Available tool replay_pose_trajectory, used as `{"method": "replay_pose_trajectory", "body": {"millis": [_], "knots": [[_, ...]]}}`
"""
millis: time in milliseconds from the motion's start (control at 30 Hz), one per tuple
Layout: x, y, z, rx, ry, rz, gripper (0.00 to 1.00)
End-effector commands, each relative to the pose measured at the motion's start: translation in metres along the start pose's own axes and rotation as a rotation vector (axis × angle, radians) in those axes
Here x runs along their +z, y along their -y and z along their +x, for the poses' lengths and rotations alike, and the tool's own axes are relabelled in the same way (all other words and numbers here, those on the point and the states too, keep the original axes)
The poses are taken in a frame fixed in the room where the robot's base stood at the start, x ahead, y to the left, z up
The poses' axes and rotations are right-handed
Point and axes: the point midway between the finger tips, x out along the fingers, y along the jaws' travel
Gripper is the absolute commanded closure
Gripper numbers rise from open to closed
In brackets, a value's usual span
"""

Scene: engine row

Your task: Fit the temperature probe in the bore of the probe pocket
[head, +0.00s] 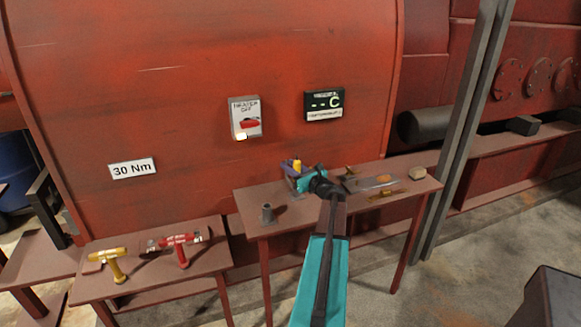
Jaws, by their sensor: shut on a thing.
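My gripper (308,181) is over the right-hand table, at its back left part. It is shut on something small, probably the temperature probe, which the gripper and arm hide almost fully.
A purple-grey holder with a yellow-topped item (296,165) is close behind my gripper. A display (324,105) and a heater switch (246,117) are on the red wall.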

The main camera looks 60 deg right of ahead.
Motion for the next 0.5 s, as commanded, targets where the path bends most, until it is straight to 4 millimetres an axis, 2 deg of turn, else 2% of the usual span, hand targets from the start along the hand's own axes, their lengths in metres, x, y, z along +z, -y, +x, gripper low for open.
{"method": "replay_pose_trajectory", "body": {"millis": [400,433,500], "knots": [[-0.0073,0.0,0.0,0.0,0.0,0.0,1.0],[-0.0072,0.0,0.0,0.0,0.0,0.0,0.75],[-0.0066,0.0,0.0,0.0,0.0,0.0,0.63]]}}
